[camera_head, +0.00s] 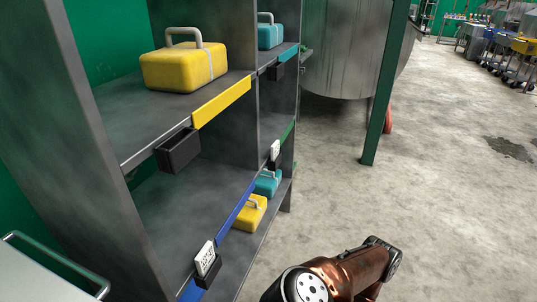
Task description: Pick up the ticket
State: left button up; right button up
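A white ticket (205,258) with dark marks stands upright in a small black holder (208,275) on the front of the lower shelf, near the bottom of the view. A second white ticket (275,150) stands in another black holder (275,162) farther back, at the far bay. The lower part of each ticket is hidden by its holder. A copper-coloured link of my arm shows at the bottom right, apart from the shelf. Neither of my grippers is in view.
The grey shelf rack (100,150) holds a yellow case (183,70) and a teal case (270,35) above, with a yellow case (250,213) and a teal case (267,184) below. An empty black holder (178,151) hangs at the upper shelf. A green post (385,90) stands right; the floor (450,200) is clear.

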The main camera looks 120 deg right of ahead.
aim_at(274, 149)
jog(key=u, duration=1.2)
jog(key=i, duration=0.8)
jog(key=z, duration=4.75)
jog(key=i, duration=0.5)
